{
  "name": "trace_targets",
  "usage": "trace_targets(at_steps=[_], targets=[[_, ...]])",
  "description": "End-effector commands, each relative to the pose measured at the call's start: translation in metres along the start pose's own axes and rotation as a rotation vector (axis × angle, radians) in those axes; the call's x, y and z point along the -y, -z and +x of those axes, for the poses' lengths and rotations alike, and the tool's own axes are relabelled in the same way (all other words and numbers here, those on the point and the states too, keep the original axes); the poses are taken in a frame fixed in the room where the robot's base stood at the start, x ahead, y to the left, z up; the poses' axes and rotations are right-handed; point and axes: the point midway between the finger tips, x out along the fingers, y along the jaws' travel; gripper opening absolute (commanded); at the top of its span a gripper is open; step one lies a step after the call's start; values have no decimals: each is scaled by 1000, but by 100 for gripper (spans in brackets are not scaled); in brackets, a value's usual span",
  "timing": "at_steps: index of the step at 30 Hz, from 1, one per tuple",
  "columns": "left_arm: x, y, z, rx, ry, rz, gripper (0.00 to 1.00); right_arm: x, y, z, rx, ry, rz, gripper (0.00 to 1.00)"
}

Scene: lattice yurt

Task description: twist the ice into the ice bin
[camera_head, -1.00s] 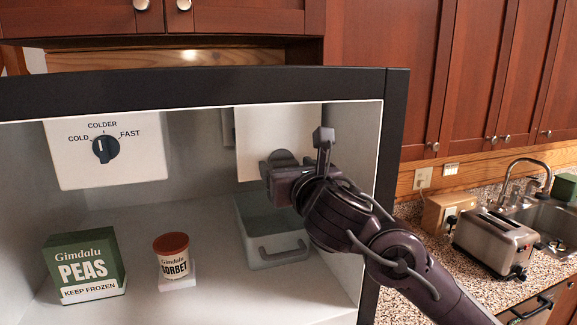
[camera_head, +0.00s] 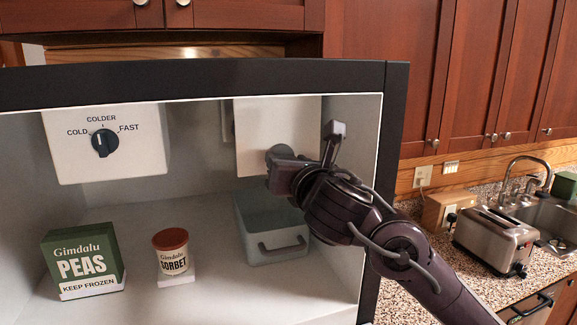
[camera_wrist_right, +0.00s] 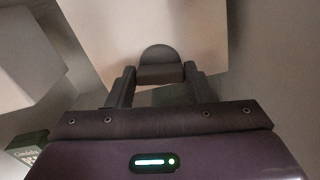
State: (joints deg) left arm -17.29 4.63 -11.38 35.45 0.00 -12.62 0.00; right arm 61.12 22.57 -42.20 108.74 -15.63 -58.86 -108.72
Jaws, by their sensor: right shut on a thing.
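A white panel (camera_head: 301,120) with a dark grey knob (camera_head: 279,151) is in the freezer's right part. My right gripper (camera_head: 281,173) is shut on the knob. In the right wrist view the two fingers (camera_wrist_right: 160,76) hold the dark knob (camera_wrist_right: 159,55) from both sides. The pale ice bin (camera_head: 277,257), with a grey handle, stands on the freezer floor below the panel. I can make out no ice in it; my gripper and arm hide part of it. My left gripper is not in view.
A green peas box (camera_head: 82,262) and a sorbet tub (camera_head: 172,252) stand on the freezer floor at left. A temperature dial (camera_head: 104,143) is on the left panel. The dark freezer frame (camera_head: 388,150) runs beside my right arm. A toaster (camera_head: 499,240) is on the counter.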

Motion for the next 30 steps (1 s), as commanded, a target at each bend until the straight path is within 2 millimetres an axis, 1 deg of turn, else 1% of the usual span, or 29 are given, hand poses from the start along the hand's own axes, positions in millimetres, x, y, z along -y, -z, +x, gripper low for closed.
trace_targets(at_steps=[1, 12, 30], targets=[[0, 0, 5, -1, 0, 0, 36, 0, 2, 0, 1, 0, 40, 24], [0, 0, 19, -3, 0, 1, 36, 2, 2, 0, 0, 0, 389, 24], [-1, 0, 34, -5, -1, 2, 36, 3, 4, 0, -2, 1, 960, 24]])
